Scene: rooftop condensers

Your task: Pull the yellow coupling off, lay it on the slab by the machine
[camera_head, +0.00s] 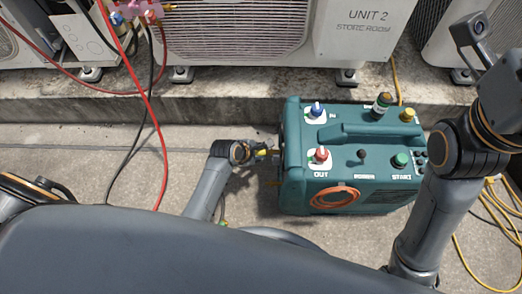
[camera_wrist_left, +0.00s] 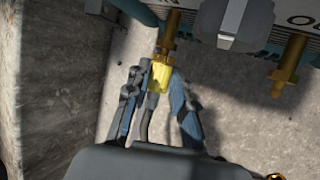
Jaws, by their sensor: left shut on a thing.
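The yellow coupling (camera_wrist_left: 161,73) is at the end of a grey hose (camera_wrist_left: 146,118). In the left wrist view it lines up with the brass port (camera_wrist_left: 171,33) at the machine's IN marking and appears to meet it. My left gripper (camera_wrist_left: 157,84) is shut on the coupling, one finger on each side. In the head view my left gripper (camera_head: 262,153) is at the left end of the teal machine (camera_head: 350,150), and little of the coupling shows.
A second brass port (camera_wrist_left: 284,72) is on the OUT side. A concrete ledge (camera_head: 215,107) carrying the condenser (camera_head: 240,30) runs behind the machine. Red hoses (camera_head: 153,110) and a black hose hang at the left. Yellow cable (camera_head: 470,240) lies at the right.

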